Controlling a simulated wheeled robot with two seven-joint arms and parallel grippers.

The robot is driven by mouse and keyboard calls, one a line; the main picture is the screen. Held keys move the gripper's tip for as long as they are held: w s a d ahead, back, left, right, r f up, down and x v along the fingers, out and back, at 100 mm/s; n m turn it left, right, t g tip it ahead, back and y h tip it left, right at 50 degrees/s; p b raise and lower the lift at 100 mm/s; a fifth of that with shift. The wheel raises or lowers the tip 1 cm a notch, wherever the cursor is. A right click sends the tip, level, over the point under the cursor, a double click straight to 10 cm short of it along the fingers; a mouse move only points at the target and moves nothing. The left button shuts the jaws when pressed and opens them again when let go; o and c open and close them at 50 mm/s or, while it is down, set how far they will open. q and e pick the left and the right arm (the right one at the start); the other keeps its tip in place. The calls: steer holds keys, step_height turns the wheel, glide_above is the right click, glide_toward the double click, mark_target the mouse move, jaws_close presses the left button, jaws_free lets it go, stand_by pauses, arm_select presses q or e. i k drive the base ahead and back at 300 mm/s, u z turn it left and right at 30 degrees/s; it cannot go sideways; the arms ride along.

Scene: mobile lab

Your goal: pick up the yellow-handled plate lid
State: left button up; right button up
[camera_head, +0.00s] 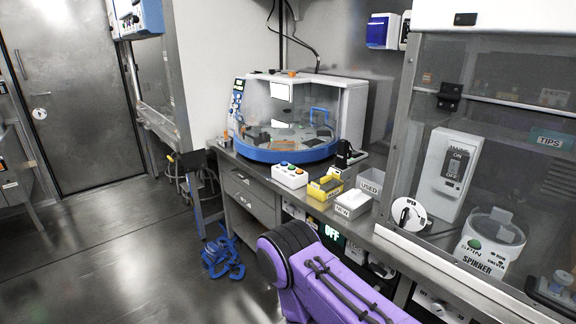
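I cannot make out a plate lid with a yellow handle in the camera_head view. A small yellow bin (325,188) with a dark label sits on the bench; its contents are too small to tell. A purple arm link, apparently mine, rises from the lower right in front of the bench. Neither of my grippers is in view.
The bench (262,186) carries a round blue-based machine (285,150), a white button box (290,175), a "NEW" box (352,204) and a "USED" bin (371,183). A glass-fronted cabinet holds a spinner (487,246).

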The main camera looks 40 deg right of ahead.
mark_target(326, 182)
steer(key=i, duration=2.85)
steer(key=z, duration=3.3)
